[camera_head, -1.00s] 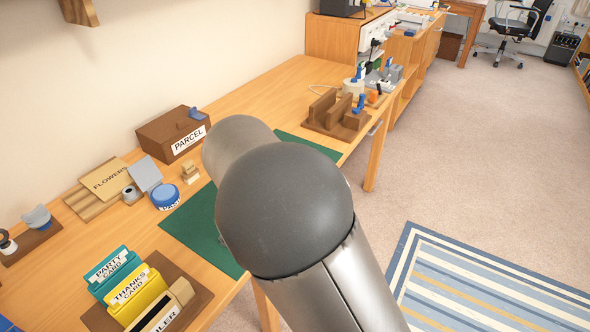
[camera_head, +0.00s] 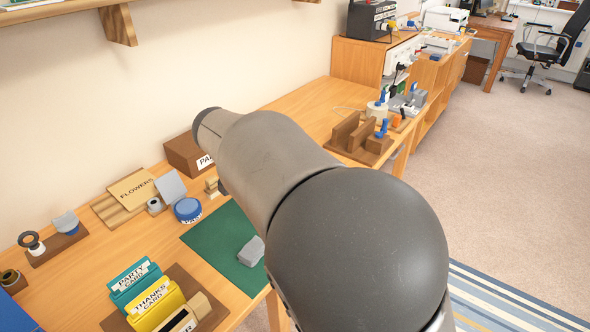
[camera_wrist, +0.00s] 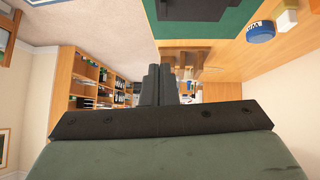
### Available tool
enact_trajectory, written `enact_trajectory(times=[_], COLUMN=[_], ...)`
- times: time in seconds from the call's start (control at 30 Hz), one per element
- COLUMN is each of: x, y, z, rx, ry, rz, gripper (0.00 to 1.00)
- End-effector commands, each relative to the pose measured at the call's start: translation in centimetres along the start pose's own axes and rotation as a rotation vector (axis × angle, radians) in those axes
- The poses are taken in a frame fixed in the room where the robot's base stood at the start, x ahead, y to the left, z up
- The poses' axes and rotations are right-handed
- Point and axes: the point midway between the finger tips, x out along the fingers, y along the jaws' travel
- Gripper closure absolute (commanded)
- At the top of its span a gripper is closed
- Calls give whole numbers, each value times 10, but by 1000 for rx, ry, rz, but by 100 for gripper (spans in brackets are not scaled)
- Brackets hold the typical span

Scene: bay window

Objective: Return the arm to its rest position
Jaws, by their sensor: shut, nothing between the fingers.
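My arm reaches across the head view over the wooden table (camera_head: 305,97), with its elbow at lower right. My gripper (camera_wrist: 160,85) shows in the wrist view as dark fingers close together, shut with nothing held. In the head view the gripper itself is hidden behind the arm. A grey object (camera_head: 251,251) shows on the mat beside the arm. The fingers touch nothing that I can see.
The card holder (camera_head: 155,305), blue round tin (camera_head: 187,210), flowers box (camera_head: 137,187) and parcel box (camera_head: 186,153) stand left of the arm. A brown slotted stand (camera_head: 357,137) is beyond it. A shelf (camera_head: 60,12) juts from the wall above. Carpet (camera_head: 490,190) at right is open.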

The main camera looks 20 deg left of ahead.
Motion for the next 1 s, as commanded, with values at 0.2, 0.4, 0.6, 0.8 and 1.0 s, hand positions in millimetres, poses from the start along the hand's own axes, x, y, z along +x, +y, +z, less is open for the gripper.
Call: enact_trajectory(times=[0.2,0.4,0.6,0.8,1.0], x=[-8,23,19,-13,-32], y=[15,121,252,342,379], z=[-7,-28,-10,32,68], rx=[-12,-123,-262,-352,-399], ry=[-31,-274,-553,-688,-717], rz=[14,58,-34,-189,-281], gripper=[100,100,100,100,100])
